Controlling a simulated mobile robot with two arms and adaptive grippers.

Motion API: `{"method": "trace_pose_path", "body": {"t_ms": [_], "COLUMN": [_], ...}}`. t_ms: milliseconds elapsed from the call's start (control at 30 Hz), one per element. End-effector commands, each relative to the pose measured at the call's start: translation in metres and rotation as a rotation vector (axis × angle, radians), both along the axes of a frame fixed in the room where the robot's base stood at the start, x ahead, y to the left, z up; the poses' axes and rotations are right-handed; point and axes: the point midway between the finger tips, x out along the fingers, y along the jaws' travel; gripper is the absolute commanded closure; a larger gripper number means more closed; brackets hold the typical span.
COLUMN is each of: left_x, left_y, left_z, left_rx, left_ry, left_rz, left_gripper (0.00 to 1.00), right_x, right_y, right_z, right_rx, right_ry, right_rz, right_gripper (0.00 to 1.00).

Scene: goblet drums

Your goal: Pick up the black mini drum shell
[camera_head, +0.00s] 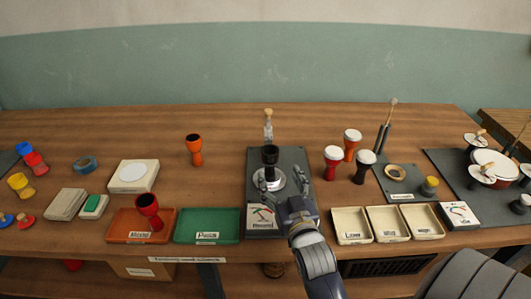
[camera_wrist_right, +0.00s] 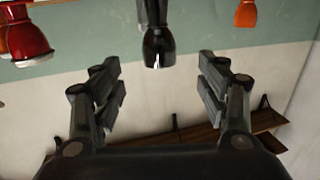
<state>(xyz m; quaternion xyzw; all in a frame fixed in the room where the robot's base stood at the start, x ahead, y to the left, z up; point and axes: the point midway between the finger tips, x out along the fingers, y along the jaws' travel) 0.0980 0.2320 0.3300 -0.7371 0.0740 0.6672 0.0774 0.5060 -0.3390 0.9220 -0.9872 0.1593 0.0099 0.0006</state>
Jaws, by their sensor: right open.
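The black mini drum shell (camera_head: 270,155) stands upright, with no white head on it, at a silver round base (camera_head: 281,182) on a dark mat (camera_head: 290,158). It also shows upside down at the top middle of the right wrist view (camera_wrist_right: 158,42). My right gripper (camera_head: 283,183) is on the near side of the shell, with its fingers spread. In the right wrist view its open fingers (camera_wrist_right: 159,76) have empty space between them, and the shell lies beyond their tips, roughly centred. The fingers partly hide the shell's lower part in the head view. My left gripper is not in view.
A black drum with a white head (camera_head: 364,167), a red one (camera_head: 332,162) and an orange one (camera_head: 351,144) stand right of the mat. An orange shell (camera_head: 194,149) stands left. An orange tray (camera_head: 118,229), a green tray (camera_head: 187,228) and cream trays (camera_head: 352,239) line the front edge.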

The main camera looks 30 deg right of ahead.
Motion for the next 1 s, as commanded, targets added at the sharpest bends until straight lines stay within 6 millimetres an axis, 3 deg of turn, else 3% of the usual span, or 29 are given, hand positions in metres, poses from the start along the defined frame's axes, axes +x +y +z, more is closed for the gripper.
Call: {"method": "trace_pose_path", "body": {"t_ms": [200,500,1000], "left_x": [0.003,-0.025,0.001], "left_y": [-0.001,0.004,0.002], "left_z": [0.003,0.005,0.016], "left_rx": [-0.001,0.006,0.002], "left_ry": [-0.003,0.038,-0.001], "left_rz": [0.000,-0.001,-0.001], "left_gripper": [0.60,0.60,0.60], "right_x": [0.021,0.052,0.101], "right_y": [-0.009,-0.019,-0.035], "right_z": [0.005,0.003,0.003], "right_rx": [-0.004,-0.003,-0.004], "right_ry": [-0.019,-0.015,-0.013], "right_rz": [-0.004,-0.004,-0.004], "right_gripper": [0.32,0.32,0.32]}}
